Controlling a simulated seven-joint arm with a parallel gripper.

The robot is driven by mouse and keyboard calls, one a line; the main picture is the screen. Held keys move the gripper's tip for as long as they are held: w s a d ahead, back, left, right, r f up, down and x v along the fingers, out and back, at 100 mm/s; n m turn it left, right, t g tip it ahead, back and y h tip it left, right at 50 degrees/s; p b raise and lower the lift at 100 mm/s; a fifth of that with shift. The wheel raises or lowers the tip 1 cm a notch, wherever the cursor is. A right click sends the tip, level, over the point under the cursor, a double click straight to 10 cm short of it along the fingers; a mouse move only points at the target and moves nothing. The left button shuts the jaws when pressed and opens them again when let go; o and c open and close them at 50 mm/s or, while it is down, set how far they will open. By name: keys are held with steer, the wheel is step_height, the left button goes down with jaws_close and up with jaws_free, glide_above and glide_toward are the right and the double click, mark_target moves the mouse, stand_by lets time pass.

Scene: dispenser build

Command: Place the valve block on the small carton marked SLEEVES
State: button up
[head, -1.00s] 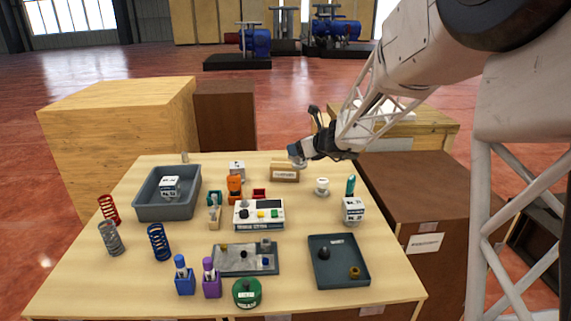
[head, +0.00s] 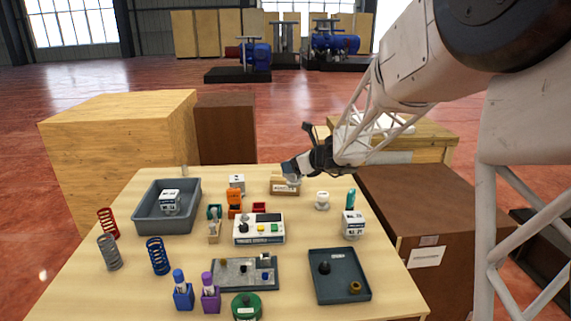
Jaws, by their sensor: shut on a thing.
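The small carton (head: 286,189) is tan with a white label on its front, too small to read surely. It stands at the back of the table, right of the middle. My gripper (head: 290,169) is at the carton's top, reaching in from the right. It is shut on a small grey-blue piece, taken as the valve block (head: 292,178), mostly hidden by the fingers. The piece overlaps the carton's top edge in the picture. I cannot tell whether it touches the carton or hangs just above it.
A grey bin (head: 152,224) with a white labelled cube (head: 169,200) is at the left. A white cube (head: 237,183), orange piece (head: 234,203), white round part (head: 322,200) and button box (head: 259,229) are near the carton. A dark tray (head: 335,290) lies at front right.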

steer(key=w+a+f, duration=0.1)
steer(key=w, duration=1.3)
steer(key=shift+w+a+f, duration=0.15)
steer(key=shift+w+a, duration=0.15)
steer(key=shift+w, duration=0.1)
steer(key=shift+f, duration=1.75)
steer(key=shift+f, duration=0.15)
steer(key=o, duration=1.3)
